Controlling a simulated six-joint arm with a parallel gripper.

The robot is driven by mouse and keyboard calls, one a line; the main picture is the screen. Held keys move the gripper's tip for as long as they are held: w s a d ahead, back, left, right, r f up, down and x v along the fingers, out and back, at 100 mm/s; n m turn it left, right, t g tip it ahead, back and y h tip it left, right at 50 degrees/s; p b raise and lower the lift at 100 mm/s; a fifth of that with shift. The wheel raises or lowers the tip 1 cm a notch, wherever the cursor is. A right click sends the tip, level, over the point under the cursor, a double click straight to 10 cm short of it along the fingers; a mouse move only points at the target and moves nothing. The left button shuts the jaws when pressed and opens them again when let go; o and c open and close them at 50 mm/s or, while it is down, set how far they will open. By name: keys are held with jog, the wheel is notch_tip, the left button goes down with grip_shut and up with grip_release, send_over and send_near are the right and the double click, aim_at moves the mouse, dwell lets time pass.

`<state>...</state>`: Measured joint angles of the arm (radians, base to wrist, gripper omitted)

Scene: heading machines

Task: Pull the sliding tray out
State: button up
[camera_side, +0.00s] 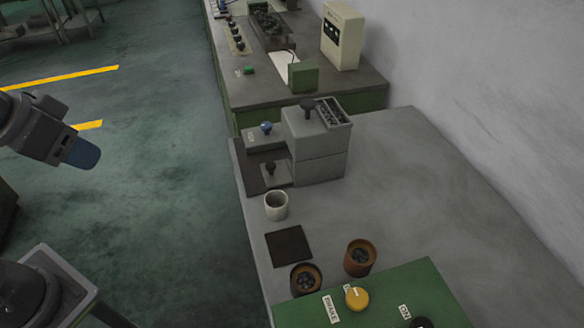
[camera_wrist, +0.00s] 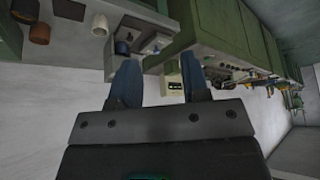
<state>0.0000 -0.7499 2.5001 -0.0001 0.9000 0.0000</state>
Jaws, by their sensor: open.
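A grey block-shaped machine (camera_side: 320,158) stands on the grey bench, with a dark knob and a small bin of dark pieces on top. At its left side a low grey tray (camera_side: 278,178) with a dark round knob (camera_side: 270,167) sits on a dark base plate (camera_side: 252,172). Behind it is a grey part with a blue knob (camera_side: 266,128). Which of these slides is not certain. My gripper (camera_side: 84,153) hangs over the floor at far left, well away from the machine. In the wrist view its blue fingers (camera_wrist: 160,85) are apart and empty; the machine (camera_wrist: 145,40) appears inverted beyond them.
On the bench stand a pale cup (camera_side: 276,205), a dark mat (camera_side: 289,246), brown pots of dark pieces (camera_side: 360,257) and a green panel (camera_side: 380,300) with a yellow knob. Another bench (camera_side: 270,95) stands behind. The floor between my gripper and the bench is clear.

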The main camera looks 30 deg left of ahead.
dwell(0.5)
jog(key=shift+o, duration=0.8)
jog(key=shift+w+r, duration=0.2)
jog(key=shift+w, duration=0.2)
jog(key=n+g+h, duration=0.4)
jog(key=n+g, duration=0.2)
jog(key=n, duration=1.2)
send_over(270, 164)
jog(key=a, duration=0.6)
notch_tip(270, 164, down, 9)
jog(key=x, duration=1.4)
jog(key=shift+w+d, duration=0.2)
jog(key=shift+d, duration=0.15)
